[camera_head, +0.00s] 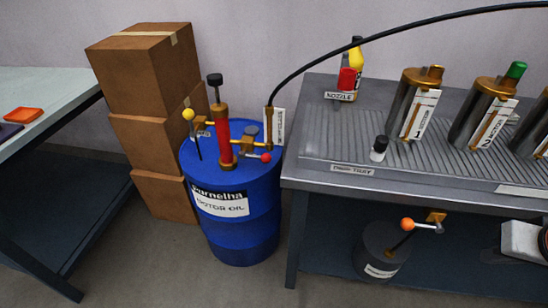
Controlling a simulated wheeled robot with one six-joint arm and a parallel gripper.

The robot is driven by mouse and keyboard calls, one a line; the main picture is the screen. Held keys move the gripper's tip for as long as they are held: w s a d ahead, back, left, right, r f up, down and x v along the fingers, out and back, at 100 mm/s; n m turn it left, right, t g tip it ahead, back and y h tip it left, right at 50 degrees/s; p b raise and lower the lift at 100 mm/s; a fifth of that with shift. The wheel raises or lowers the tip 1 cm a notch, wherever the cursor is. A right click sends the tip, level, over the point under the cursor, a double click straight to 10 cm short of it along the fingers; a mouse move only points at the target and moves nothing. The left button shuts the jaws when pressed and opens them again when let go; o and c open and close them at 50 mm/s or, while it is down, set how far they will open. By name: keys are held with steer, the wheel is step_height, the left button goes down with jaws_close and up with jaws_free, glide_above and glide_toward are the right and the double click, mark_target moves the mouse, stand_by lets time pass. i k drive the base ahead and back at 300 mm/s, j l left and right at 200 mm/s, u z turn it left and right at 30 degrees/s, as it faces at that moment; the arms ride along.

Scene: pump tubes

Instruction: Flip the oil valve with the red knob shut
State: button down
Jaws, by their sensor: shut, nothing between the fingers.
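The red knob (266,157) sits at the end of a short lever on a brass oil valve (246,146). The valve is on the right side of the red hand pump (223,135), on top of the blue motor oil drum (235,225). The lever points to the right, roughly along the brass pipe that leads to the black hose. I cannot tell from this view whether the valve is open or shut. My gripper does not show clearly in this view.
A yellow-knobbed lever (188,115) stands on the pump's left. An orange-knobbed lever (407,224) is under the grey metal table (340,175). The black hose (345,48) arches above that table. Stacked cardboard boxes (150,125) stand behind left. Floor before the drum is clear.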

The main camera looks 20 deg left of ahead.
mark_target(265, 159)
steer(key=k+j, duration=0.15)
steer(key=j, duration=0.25)
steer(key=k+j, duration=0.15)
steer(key=j, duration=0.25)
steer(key=k+j+z, duration=0.1)
steer(key=j, duration=0.25)
steer(key=k, duration=0.1)
